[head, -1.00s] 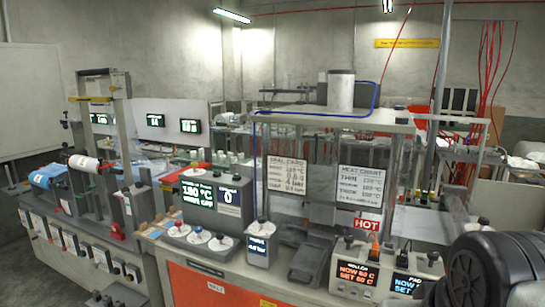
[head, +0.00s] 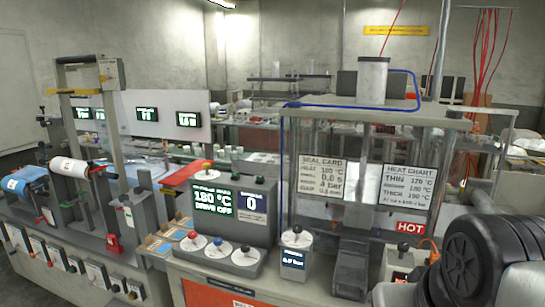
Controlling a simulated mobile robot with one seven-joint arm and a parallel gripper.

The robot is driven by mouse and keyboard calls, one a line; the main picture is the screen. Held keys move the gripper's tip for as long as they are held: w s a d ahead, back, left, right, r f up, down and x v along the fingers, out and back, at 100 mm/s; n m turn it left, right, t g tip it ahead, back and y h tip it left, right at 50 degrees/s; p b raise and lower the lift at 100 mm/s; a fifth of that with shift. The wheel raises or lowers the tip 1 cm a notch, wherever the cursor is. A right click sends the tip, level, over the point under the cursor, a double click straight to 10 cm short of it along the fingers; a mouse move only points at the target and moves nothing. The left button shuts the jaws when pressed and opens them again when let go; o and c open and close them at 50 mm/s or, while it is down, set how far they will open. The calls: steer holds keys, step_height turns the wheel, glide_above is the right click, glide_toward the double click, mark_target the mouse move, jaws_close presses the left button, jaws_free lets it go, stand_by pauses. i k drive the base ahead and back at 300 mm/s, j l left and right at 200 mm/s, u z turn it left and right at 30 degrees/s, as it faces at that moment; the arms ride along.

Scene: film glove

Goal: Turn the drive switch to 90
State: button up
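A grey control console (head: 262,190) stands on the bench near the middle of the head view. Its left screen (head: 212,201) reads 180 °C with what looks like "DRIVE OFF" below; its right screen (head: 252,201) shows 0. On its sloping front are a red-knobbed dial (head: 193,239), a blue-knobbed dial (head: 218,245) and a dark-knobbed dial (head: 245,252). Their labels are too small to read, so I cannot tell which is the drive switch. My gripper is out of view; only dark and pale parts of my arm show at the lower right.
A small dial box (head: 296,262) stands right of the console. Behind it is a press frame (head: 375,118) with cards and a red HOT sign (head: 411,227). A film roll machine (head: 75,200) fills the left. My arm partly hides the right bench end.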

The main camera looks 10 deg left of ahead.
mark_target(207, 166)
steer(key=i+j, duration=0.15)
steer(key=j, duration=0.3)
steer(key=i+j+z, duration=0.1)
steer(key=j, duration=0.35)
steer(key=i+j, duration=0.15)
steer(key=j, duration=0.3)
steer(key=i+j+z, duration=0.1)
steer(key=j, duration=0.35)
steer(key=i+j, duration=0.1)
steer(key=j, duration=0.35)
steer(key=i+z, duration=0.05)
